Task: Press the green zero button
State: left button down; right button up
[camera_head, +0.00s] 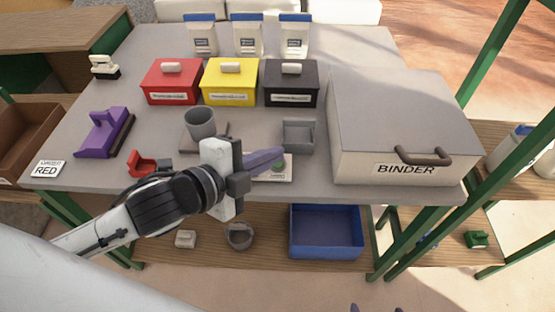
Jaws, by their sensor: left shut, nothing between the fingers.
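The green button (278,166) sits on a small white panel (285,177) near the table's front edge, left of the grey binder box. My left gripper (279,153) is shut and empty, with its purple-grey fingers reaching over the panel. The fingertips are just behind the button in the picture and hide part of the panel. I cannot tell whether they touch it. Two dark purple tips at the bottom edge look like my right gripper (376,308). They are apart, and the rest is out of frame.
A grey tray (299,136) stands just behind the panel, and a grey cup (200,123) stands to the left. The large binder box (400,110) blocks the right side. Red (171,82), yellow (230,82) and black (291,84) boxes stand behind. A blue bin (326,232) is below.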

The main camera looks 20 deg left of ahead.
pick_arm(q)
jog(key=w+f+b, duration=0.1)
jog(key=f+b, duration=0.1)
jog(key=w+f+b, duration=0.1)
jog(key=f+b, duration=0.1)
jog(key=w+a+f+b, duration=0.1)
jog(key=f+b, duration=0.1)
jog(key=f, duration=0.1)
jog(key=shift+w, duration=0.4)
jog(key=shift+w+a+f+b, duration=0.15)
jog(key=shift+w+f+b, duration=0.05)
jog(key=shift+f+b, duration=0.15)
dwell(0.4)
jog(key=shift+f, duration=0.1)
dwell(1.2)
jog(key=shift+w+f, duration=0.25)
jog(key=shift+f, duration=0.05)
